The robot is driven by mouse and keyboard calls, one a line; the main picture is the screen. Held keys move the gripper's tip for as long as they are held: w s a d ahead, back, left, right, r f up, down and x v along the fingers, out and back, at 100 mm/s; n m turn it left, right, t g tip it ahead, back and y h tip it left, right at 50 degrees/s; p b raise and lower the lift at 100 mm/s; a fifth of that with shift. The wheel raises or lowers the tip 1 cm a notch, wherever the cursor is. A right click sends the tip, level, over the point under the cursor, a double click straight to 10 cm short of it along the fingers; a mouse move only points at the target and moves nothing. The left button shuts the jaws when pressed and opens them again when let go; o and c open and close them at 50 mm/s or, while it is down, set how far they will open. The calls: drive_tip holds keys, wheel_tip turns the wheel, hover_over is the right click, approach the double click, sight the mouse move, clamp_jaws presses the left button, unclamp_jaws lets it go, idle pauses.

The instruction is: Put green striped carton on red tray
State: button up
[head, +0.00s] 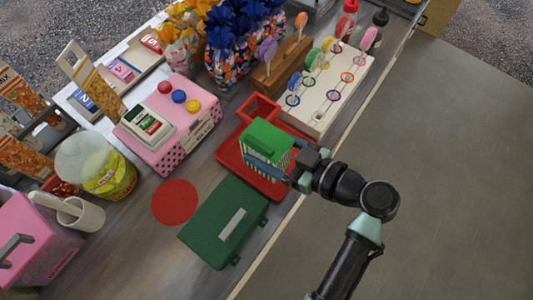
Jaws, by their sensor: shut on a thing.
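The green striped carton (267,141) has a green top and green-and-white striped sides. It is at the red tray (229,155), inside the tray's outline in the head view. I cannot tell whether its base touches the tray floor. My gripper (291,172) reaches in from the right and is shut on the carton's near right side. The gripper and carton hide part of the tray.
A dark green box (212,224) lies just in front of the tray, with a red disc (174,202) to its left. A red container (258,108) is behind the carton. A pink box (185,140) stands left and a lollipop board (330,88) behind right.

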drive_tip(key=shift+f, duration=2.3)
drive_tip(key=shift+f, duration=0.15)
drive_tip(key=o, duration=1.4)
